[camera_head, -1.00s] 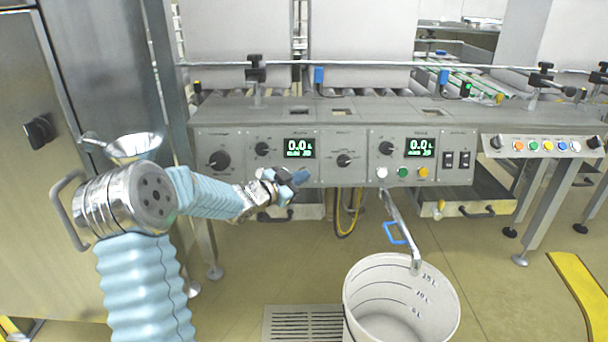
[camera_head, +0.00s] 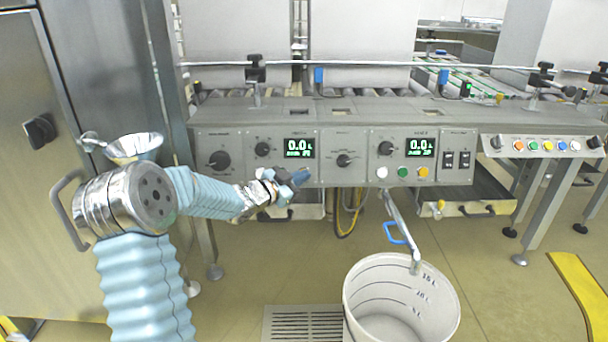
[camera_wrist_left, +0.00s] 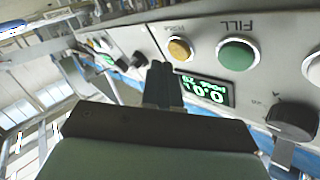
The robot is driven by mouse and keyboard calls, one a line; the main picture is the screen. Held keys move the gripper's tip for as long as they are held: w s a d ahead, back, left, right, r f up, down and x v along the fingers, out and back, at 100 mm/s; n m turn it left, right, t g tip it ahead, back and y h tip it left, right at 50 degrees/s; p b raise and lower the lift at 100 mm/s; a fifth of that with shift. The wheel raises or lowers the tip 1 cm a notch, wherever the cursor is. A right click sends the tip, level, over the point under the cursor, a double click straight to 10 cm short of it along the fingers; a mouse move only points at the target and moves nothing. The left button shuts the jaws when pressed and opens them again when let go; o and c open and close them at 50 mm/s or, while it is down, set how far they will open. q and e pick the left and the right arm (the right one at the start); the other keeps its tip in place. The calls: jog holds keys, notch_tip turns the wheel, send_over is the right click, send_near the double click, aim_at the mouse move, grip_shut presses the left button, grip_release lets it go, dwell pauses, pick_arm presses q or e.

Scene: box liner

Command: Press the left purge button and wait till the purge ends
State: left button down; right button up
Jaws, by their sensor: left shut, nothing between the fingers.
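My left gripper (camera_head: 298,178) is shut and empty, at the left control section of the grey panel. It hides that section's buttons in the head view. In the left wrist view the panel appears upside down. There the dark fingertips (camera_wrist_left: 161,68) are close beside the yellow purge button (camera_wrist_left: 180,49); I cannot tell whether they touch the panel. A green button (camera_wrist_left: 238,54) marked FILL and part of a white button (camera_wrist_left: 314,70) are farther right. The left green display (camera_head: 299,148) reads 0.0. My right gripper is not in view.
A similar right section has a display (camera_head: 420,147) reading 0.0 and white, green and yellow (camera_head: 423,173) buttons. A bent spout (camera_head: 402,228) with a blue handle hangs above a white graduated bucket (camera_head: 353,300). A floor grate (camera_head: 300,322) lies left of it. A steel cabinet (camera_head: 30,200) stands left.

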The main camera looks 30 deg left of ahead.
pick_arm(q)
jog(key=shift+w, duration=0.1)
jog(key=shift+w+a+f, duration=0.1)
jog(key=shift+w+a, duration=0.15)
jog(key=shift+w+a+f, duration=0.1)
jog(key=shift+w+a, duration=0.05)
jog(key=shift+w, duration=0.15)
dwell(0.9)
dwell(0.9)
jog(key=shift+s+d+r, duration=0.2)
jog(key=shift+s+d, duration=0.2)
jog(key=shift+s, duration=0.25)
jog(key=s, duration=0.1)
jog(key=s+d+r, duration=0.1)
jog(key=s+d, duration=0.1)
jog(key=s, duration=0.1)
jog(key=shift+d+r, duration=0.2)
jog(key=shift+r, duration=0.15)
